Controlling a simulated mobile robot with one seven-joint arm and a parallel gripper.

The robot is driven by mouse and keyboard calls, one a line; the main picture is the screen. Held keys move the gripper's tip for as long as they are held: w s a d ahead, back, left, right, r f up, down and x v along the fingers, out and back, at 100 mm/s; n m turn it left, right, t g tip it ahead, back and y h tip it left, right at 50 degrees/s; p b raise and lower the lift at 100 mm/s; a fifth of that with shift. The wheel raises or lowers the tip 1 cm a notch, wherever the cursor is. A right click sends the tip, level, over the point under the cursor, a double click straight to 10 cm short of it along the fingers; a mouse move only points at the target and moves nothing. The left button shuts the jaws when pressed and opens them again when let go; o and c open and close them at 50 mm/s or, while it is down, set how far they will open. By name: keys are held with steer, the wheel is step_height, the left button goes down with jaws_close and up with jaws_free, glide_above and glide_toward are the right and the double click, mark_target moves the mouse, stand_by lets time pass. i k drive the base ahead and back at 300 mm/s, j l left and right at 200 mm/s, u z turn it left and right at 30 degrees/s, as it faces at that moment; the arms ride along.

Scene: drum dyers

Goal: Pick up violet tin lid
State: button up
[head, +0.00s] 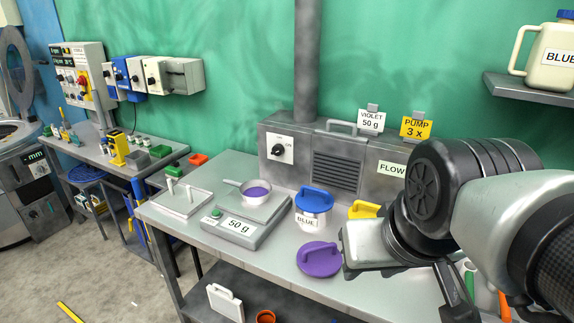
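The violet tin lid (319,259) is a round purple disc with a raised handle. In the head view it lies on the grey metal bench (268,258), near the front edge and in front of the white tin labelled BLUE. My gripper (372,247) is just right of the lid in the picture, with its pale housing close to the lid's right edge. I cannot tell whether they touch. The fingers are not clearly visible, so their opening cannot be judged.
The BLUE tin (312,222) with a blue lid stands behind the violet lid. A yellow lid (364,209) is behind my gripper. A grey FLOW box (290,178) lines the bench's back.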

mark_target(317, 258)
steer(key=z, duration=1)
steer(key=k+j, duration=0.1)
steer(key=j, duration=0.4)
steer(key=k+j, duration=0.1)
steer(key=j, duration=0.45)
steer(key=k+j, duration=0.1)
steer(key=j, duration=0.4)
steer(key=i, duration=0.55)
